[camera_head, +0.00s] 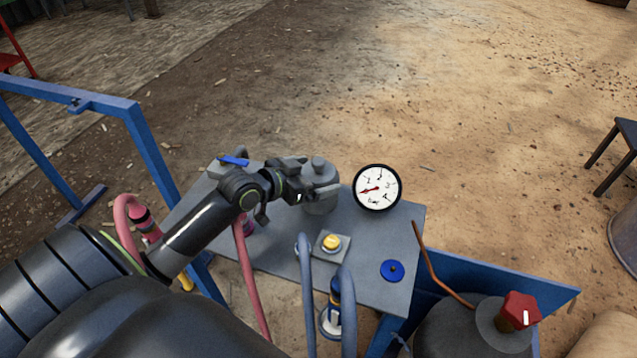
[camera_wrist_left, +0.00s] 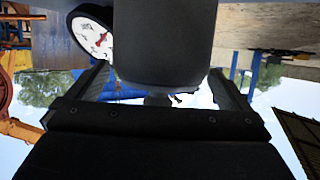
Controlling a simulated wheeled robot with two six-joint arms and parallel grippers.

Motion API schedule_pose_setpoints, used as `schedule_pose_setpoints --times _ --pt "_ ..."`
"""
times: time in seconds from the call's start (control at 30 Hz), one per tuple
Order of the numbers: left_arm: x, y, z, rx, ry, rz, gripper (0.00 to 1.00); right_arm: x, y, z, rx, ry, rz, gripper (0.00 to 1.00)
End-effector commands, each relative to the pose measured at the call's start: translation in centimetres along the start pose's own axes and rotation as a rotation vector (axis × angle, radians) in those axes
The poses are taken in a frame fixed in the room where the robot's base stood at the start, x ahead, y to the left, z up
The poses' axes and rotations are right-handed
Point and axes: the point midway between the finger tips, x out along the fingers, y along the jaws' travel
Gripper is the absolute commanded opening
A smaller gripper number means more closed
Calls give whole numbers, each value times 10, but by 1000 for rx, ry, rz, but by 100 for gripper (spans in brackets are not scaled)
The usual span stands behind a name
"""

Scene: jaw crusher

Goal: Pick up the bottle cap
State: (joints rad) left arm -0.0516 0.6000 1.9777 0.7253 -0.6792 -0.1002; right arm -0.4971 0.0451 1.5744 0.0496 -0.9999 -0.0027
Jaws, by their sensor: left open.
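The bottle cap, as far as I can tell, is the grey rounded piece with a narrower knob on top (camera_head: 319,206), standing upright on the grey table top. My left gripper (camera_head: 312,180) is at its upper part in the head view, with its fingers open. One finger crosses in front of the cap and hides part of it. In the left wrist view the fingers of my left gripper (camera_wrist_left: 155,97) are spread apart, with a large dark shape (camera_wrist_left: 165,45) between them, likely the cap. I cannot tell whether the fingers touch it. My right gripper is not in view.
A round pressure gauge (camera_head: 377,188) stands close right of the cap. A yellow button (camera_head: 331,242), a blue disc (camera_head: 392,271) and several hoses are on or near the table (camera_head: 410,225). A gas bottle (camera_head: 460,330) with a red knob (camera_head: 519,310) stands at lower right.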

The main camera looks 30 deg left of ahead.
Motion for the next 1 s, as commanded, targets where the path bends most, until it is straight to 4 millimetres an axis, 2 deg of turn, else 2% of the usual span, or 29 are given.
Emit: schedule_pose_setpoints --times 0.13,0.4,0.73,1.0 --pt "17 0 1 0 0 0 100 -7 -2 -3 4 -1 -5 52" --pt "20 0 0 1 -1 0 100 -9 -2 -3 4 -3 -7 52" --pt "20 0 0 1 -1 -1 58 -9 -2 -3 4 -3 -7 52" --pt "19 0 -1 2 2 0 56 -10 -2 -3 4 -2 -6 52"
